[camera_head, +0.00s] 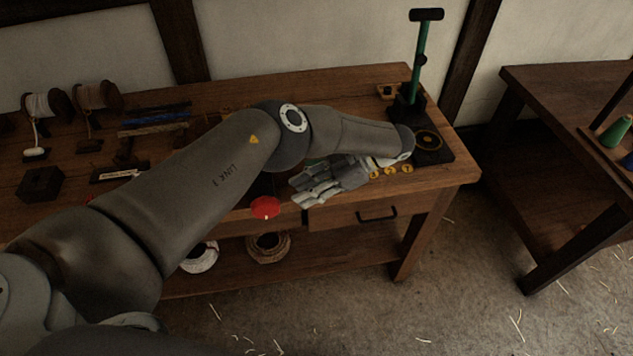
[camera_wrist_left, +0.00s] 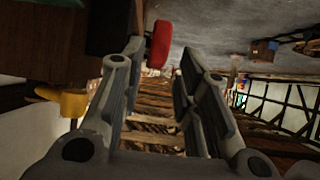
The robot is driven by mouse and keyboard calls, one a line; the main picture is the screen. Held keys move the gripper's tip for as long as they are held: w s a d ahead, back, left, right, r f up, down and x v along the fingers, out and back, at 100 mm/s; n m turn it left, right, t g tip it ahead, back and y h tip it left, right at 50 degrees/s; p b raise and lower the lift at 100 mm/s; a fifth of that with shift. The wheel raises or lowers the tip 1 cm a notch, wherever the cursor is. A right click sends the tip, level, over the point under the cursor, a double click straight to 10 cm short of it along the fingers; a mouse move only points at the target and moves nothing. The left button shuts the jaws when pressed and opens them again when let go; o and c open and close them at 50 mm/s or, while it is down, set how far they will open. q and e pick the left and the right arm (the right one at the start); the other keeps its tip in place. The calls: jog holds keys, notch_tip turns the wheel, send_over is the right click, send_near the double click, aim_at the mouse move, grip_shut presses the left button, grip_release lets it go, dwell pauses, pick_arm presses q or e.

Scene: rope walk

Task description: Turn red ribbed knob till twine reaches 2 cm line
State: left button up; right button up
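The red knob (camera_head: 265,207) sticks out at the front edge of the wooden workbench (camera_head: 452,172); its ribs are too small to tell. My left gripper (camera_head: 298,190) is just to the right of the knob, apart from it, with its fingers pointing left toward it. In the left wrist view the red knob (camera_wrist_left: 159,43) shows beyond the fingertips, in line with the gap between them. The left gripper (camera_wrist_left: 161,58) is open and empty there. My left arm hides the bench behind the knob; I cannot make out the twine or the 2 cm line. My right gripper is not in view.
Spools (camera_head: 97,96) and a dark block (camera_head: 40,183) stand on the bench's left. A green-handled tool (camera_head: 421,55) stands at the back right. Yellow round pieces (camera_head: 376,171) sit by the front edge near my wrist. A drawer handle (camera_head: 377,214) and rope coils (camera_head: 268,247) are below.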

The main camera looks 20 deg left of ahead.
pick_arm(q)
jog(key=shift+v, duration=1.5)
